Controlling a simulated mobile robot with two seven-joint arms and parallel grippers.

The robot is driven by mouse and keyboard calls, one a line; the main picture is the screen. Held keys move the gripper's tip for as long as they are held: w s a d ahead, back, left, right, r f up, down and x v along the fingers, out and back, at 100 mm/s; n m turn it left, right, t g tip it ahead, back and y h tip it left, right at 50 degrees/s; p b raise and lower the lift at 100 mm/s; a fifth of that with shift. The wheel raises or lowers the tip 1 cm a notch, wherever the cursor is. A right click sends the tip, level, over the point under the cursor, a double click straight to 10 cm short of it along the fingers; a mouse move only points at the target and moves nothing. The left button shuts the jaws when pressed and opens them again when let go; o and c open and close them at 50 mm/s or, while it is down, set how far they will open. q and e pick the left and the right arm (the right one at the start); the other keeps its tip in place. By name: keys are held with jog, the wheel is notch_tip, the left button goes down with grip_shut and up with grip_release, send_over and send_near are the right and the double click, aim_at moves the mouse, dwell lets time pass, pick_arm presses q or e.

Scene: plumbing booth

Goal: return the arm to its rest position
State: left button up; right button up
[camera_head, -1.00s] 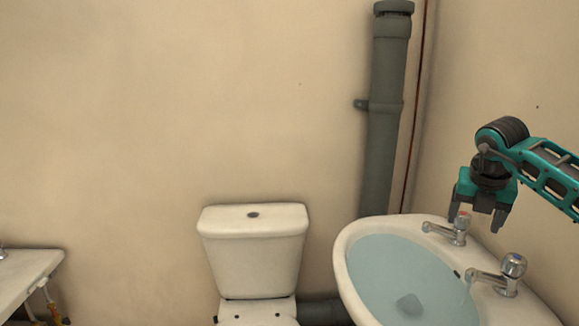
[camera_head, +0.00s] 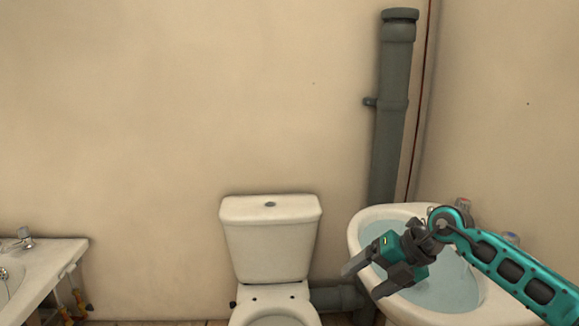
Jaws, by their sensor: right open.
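My right arm (camera_head: 508,268) comes in from the lower right in the head view. Its teal and dark grey gripper (camera_head: 361,279) is in front of the washbasin (camera_head: 358,232) and points to the lower left. Its two fingers are apart and nothing is between them. The basin holds bluish water (camera_head: 452,290). My arm hides part of the basin and most of its two taps; the top of one tap (camera_head: 463,204) shows behind the arm. My left gripper does not show.
A white toilet (camera_head: 270,245) stands left of the basin. A grey soil pipe (camera_head: 391,110) runs up the wall behind the basin. The wall between is bare.

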jog(key=s+a+m+t+y, duration=0.35)
jog(key=s+a+y, duration=0.45)
jog(key=a, duration=0.4)
jog(key=s+d+f+m+t+h+p, duration=0.1)
jog(key=s+d+f+m+h, duration=0.5)
jog(key=m, duration=0.8)
jog(key=s+d+f+m+t+h+p, duration=0.1)
jog(key=s+d+f+m+t+h, duration=0.2)
jog(key=s+d+f+m+h, duration=0.4)
jog(key=s+d+f+m, duration=0.1)
jog(key=s+f+m, duration=0.3)
jog(key=f+m, duration=0.2)
jog(key=shift+d+m, duration=0.15)
jog(key=shift+m, duration=0.2)
jog(key=shift+w, duration=0.1)
